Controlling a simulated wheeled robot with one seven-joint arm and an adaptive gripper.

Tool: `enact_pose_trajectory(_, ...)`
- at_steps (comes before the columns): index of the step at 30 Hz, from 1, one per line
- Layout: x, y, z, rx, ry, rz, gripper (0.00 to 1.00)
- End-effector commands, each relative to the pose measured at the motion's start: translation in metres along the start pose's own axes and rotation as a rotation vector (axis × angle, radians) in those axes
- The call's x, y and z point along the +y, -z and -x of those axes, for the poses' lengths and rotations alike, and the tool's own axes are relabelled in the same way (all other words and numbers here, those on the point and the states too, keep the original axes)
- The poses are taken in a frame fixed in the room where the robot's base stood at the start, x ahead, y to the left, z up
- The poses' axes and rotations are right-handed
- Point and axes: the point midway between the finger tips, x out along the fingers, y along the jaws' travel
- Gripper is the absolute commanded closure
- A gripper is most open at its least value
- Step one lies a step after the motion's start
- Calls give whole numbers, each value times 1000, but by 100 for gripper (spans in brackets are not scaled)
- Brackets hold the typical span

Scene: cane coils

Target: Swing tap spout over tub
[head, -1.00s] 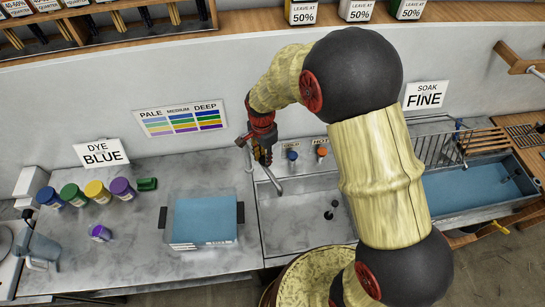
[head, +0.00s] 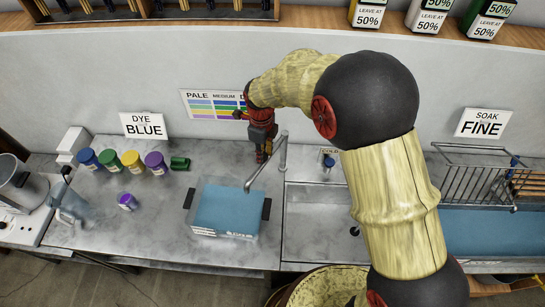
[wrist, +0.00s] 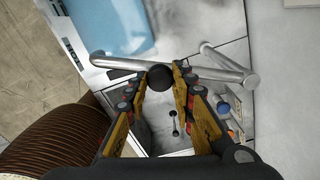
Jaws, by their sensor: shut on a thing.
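The grey metal tap spout (head: 266,166) runs down and left from its post at the back of the counter. Its free end is by the upper right corner of the tub (head: 249,226), which holds blue liquid. In the wrist view the spout (wrist: 118,63) ends close to the labelled wall of the tub (wrist: 76,54); I cannot tell how far past the wall it reaches. My gripper (head: 261,156) is at the spout. In the wrist view my gripper (wrist: 162,77) is shut on the spout at a dark round knob (wrist: 159,83) between the fingertips.
The sink (head: 315,228) lies right of the tub, with a blue-topped tap handle (head: 329,161) behind it. A wire rack (head: 470,180) is at the right.

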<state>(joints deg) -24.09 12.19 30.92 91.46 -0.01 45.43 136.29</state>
Motion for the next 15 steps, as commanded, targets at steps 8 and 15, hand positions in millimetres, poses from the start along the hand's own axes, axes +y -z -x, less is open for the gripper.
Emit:
enact_pose_trajectory(8,-4,-18,-1,0,0,-123,100)
enact_pose_trajectory(15,-6,-24,0,0,0,-162,100)
